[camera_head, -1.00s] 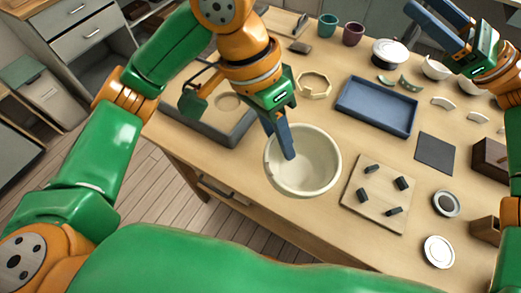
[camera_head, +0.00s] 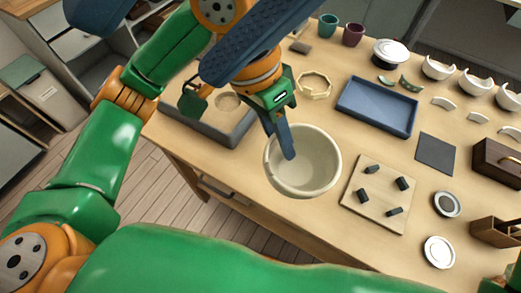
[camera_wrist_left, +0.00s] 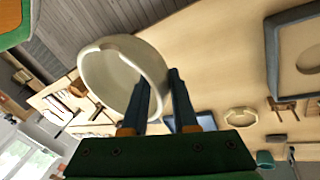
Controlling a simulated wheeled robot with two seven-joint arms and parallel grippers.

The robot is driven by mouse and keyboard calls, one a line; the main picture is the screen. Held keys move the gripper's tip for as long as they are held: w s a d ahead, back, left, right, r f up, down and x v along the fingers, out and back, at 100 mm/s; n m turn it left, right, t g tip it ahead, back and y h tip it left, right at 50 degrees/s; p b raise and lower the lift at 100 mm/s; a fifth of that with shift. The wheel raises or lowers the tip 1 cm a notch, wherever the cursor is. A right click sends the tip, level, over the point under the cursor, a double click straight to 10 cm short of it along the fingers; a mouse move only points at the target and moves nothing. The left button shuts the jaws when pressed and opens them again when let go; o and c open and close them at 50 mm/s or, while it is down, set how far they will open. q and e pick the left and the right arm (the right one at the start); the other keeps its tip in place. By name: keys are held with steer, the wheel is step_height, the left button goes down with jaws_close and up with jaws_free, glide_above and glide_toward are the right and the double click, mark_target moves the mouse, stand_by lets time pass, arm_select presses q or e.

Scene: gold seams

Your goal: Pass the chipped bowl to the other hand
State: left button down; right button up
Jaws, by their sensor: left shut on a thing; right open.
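The cream bowl (camera_head: 302,160) is held at the near edge of the table, its opening facing up toward the head camera. My left gripper (camera_head: 289,153) is shut on its rim, with one finger visible inside the bowl. The left wrist view shows the bowl (camera_wrist_left: 112,72) with the left gripper's two blue fingers (camera_wrist_left: 158,80) at its wall.
A wooden board with several dark pegs (camera_head: 357,212) lies right of the bowl. Behind are a blue tray (camera_head: 372,122), a grey-walled tray (camera_head: 213,139) and an octagonal ring (camera_head: 327,89). Broken white bowls (camera_head: 440,70) and shards stand at the right. A dark mat (camera_head: 435,154) lies bare.

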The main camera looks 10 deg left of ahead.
mark_target(281, 183)
arm_select(q)
steer(key=shift+s, duration=0.15)
steer(key=shift+a, duration=0.15)
arm_select(e)
steer(key=w+d+f+n+t+h, duration=0.1)
steer(key=f+t+h, duration=0.2)
steer(key=f, duration=0.5)
steer(key=w+d+f+n+t+h, duration=0.1)
steer(key=d+f+n+t+h, duration=0.1)
steer(key=f, duration=0.7)
steer(key=w+d+f+n+t+h, duration=0.1)
steer(key=f+t+h, duration=0.3)
steer(key=f+h, duration=0.2)
steer(key=shift+w+d+f+n+h, duration=0.1)
steer(key=shift+d+f+n+h, duration=0.1)
steer(key=shift+f, duration=0.4)
steer(key=shift+d+f+n+h, duration=0.1)
steer(key=shift+d+f, duration=0.1)
steer(key=shift+f, duration=0.35)
jaws_close()
arm_select(q)
steer(key=c, duration=0.6)
jaws_free()
